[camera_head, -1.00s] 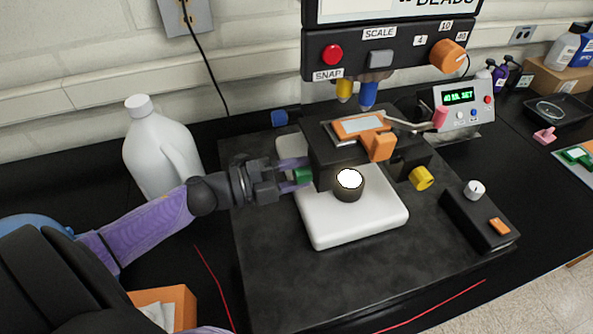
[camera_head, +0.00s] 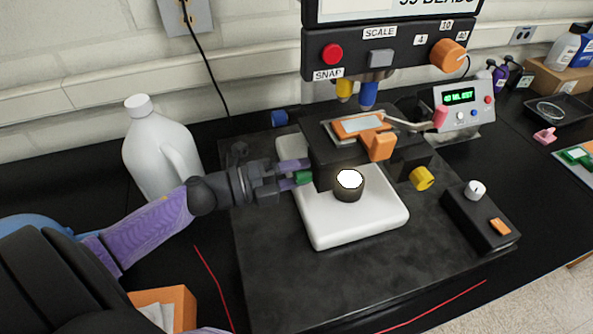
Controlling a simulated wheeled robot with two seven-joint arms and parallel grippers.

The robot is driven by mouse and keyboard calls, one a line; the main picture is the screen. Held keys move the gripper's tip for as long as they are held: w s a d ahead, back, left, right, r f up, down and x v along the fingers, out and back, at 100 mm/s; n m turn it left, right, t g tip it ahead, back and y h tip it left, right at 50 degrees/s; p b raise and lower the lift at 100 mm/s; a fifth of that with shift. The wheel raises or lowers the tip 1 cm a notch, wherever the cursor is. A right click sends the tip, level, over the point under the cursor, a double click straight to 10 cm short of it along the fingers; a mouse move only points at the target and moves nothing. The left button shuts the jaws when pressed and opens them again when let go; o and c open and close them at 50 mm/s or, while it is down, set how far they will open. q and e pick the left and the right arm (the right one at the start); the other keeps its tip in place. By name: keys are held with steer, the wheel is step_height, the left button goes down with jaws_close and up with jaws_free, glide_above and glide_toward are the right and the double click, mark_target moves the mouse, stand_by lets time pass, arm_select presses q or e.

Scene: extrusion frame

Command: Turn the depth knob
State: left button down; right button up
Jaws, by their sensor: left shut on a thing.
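A dark microscope-like instrument (camera_head: 330,160) stands over a white base (camera_head: 365,222), with a lit round lamp (camera_head: 349,179) below its stage. A green knob (camera_head: 303,177) sticks out of the stage's left side. My left gripper (camera_head: 296,172) reaches in from the left and is shut on this green knob, its purple fingertips on either side of it. The fingers hide part of the knob. No label reading depth shows on it. My right gripper is not in view.
A yellow knob (camera_head: 422,178) is on the stage's right and a blue knob (camera_head: 279,118) at its back left. A white jug (camera_head: 160,150) stands close behind my left arm. A control box (camera_head: 480,218) with a white knob stands at right.

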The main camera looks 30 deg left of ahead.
arm_select(q)
steer(key=shift+c, duration=1.1)
jaws_free()
steer(key=shift+s, duration=0.1)
steer(key=v, duration=0.7)
steer(key=shift+a, duration=0.2)
